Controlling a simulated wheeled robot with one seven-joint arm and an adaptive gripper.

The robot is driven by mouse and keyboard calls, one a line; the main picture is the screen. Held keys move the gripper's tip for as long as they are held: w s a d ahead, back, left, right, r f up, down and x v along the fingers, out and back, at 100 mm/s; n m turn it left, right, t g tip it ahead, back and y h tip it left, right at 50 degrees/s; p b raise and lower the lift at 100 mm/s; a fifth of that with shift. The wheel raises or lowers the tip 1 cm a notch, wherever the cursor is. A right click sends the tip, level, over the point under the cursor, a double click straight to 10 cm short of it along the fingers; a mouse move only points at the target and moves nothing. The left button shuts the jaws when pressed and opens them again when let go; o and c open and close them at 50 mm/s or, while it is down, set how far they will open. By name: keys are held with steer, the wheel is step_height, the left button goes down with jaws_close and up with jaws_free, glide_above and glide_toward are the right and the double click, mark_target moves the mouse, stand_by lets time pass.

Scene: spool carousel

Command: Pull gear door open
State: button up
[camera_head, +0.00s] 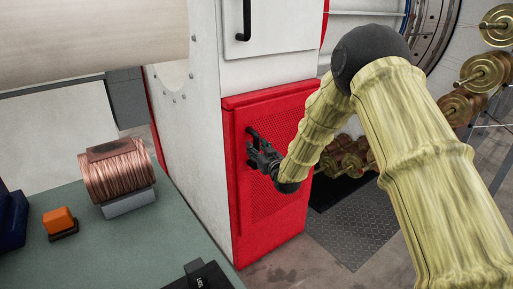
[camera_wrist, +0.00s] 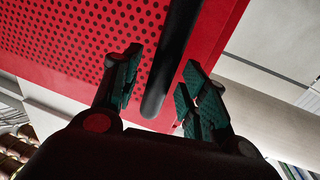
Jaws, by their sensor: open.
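The gear door (camera_head: 289,118) is a red perforated panel low on the white cabinet and looks closed. Its upright black handle (camera_head: 253,136) is near the left edge. In the wrist view the door (camera_wrist: 75,40) fills the top, and the handle (camera_wrist: 175,55) runs down from the top edge to a rounded lower end. My gripper (camera_head: 256,156) is at the handle. In the wrist view my gripper (camera_wrist: 160,78) is open, with the handle between its teal-padded fingers and gaps on both sides. I cannot tell how deep the handle sits between them.
A green bench (camera_head: 180,240) at the lower left holds a copper wire spool (camera_head: 117,170) and an orange block (camera_head: 59,220). Brass spools (camera_head: 482,73) hang on the carousel at the right. A dark floor plate (camera_head: 355,230) lies right of the door.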

steer(key=shift+w+a, duration=0.25)
steer(key=shift+w, duration=0.25)
jaws_close()
steer(key=shift+s+d, duration=0.1)
steer(key=shift+d, duration=0.05)
